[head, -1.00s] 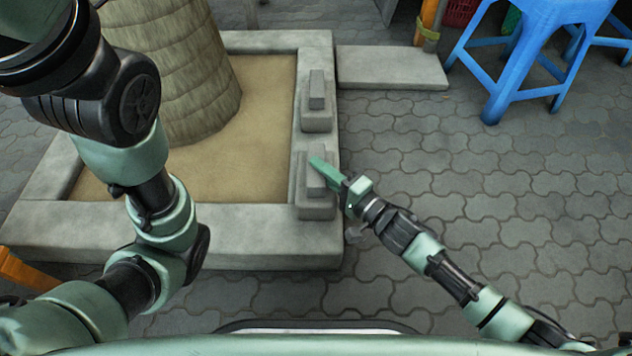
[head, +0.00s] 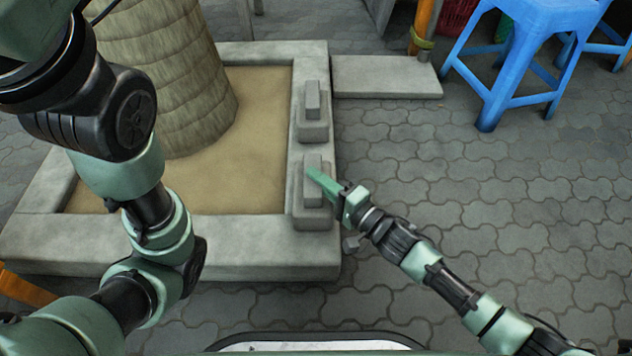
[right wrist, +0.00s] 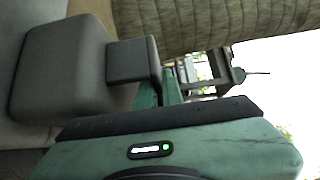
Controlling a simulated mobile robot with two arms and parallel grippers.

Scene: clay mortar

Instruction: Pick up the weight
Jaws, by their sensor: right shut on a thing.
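Two grey stepped stone weights stand on the planter's right rim in the head view. The far weight (head: 312,130) is upright and untouched. The near weight (head: 313,218) also stands upright on the rim, with a narrow block on a wider base. My right gripper (head: 318,180) reaches it from the right and is shut on its narrow upper block. In the right wrist view, the near weight's wide base (right wrist: 62,75) and its narrow block (right wrist: 132,61) lie at the green fingers; one finger is mostly hidden. My left arm shows at the left, but its gripper is out of view.
The stone planter (head: 180,243) holds sand and a thick trunk (head: 180,80). A flat stone slab (head: 387,76) lies behind at right. A blue stool (head: 510,65) stands at the upper right.

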